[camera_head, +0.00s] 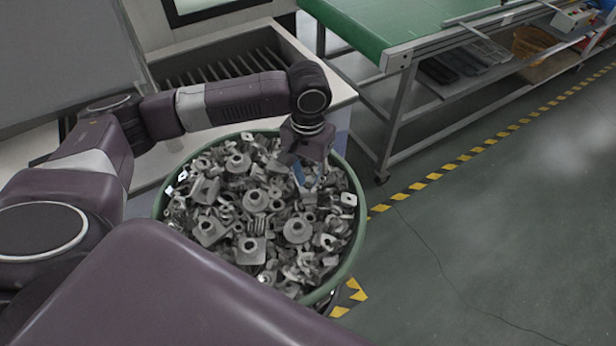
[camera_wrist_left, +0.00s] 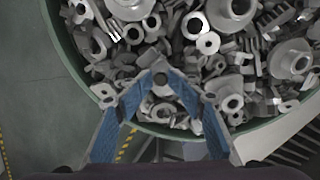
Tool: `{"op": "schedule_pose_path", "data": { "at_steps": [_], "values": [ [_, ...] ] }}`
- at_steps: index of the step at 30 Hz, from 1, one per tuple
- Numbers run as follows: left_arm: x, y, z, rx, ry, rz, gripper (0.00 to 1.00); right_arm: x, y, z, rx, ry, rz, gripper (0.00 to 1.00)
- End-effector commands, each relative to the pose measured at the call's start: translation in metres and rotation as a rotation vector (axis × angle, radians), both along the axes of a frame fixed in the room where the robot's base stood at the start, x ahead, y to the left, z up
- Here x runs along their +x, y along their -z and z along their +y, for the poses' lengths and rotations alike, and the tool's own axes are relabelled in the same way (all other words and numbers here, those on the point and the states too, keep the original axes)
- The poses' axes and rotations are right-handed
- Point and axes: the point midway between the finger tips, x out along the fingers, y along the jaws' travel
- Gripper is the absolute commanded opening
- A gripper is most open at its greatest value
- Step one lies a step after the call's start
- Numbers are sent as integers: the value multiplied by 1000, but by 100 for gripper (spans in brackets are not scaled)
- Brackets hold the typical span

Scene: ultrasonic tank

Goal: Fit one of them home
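A round green bin (camera_head: 349,252) is heaped with grey metal parts (camera_head: 256,200), among them rings, flanged hubs and square blocks. My left gripper (camera_head: 306,178) points down over the far right part of the heap. In the left wrist view the left gripper (camera_wrist_left: 161,80) has its two blue-padded fingers apart. Parts of the heap show between and beyond the fingertips, including a small ring-shaped part; I see nothing clearly gripped. Whether the tips touch the heap I cannot tell. A pale cabinet with a slotted basin (camera_head: 225,68) stands behind the bin. My right gripper is not in view.
A green-topped bench (camera_head: 390,22) on a metal frame stands at the back right, with trays on its lower shelf. Yellow-black tape (camera_head: 434,177) runs along the floor. The green floor (camera_head: 500,240) at the right is clear. The bin rim surrounds the heap.

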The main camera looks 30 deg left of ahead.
Motion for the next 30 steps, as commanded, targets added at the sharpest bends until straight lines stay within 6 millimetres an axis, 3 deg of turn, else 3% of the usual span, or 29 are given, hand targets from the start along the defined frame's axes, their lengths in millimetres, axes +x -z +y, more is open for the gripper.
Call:
{"op": "schedule_pose_path", "data": {
  "at_steps": [6,10,22,30],
  "values": [
    [-1,1,1,3,0,5,32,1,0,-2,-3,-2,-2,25],
    [0,-9,0,1,0,1,32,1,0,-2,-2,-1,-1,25],
    [2,-90,-1,-1,1,-4,32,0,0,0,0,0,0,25],
    [0,-118,-1,0,1,0,32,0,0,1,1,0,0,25]
  ]
}}
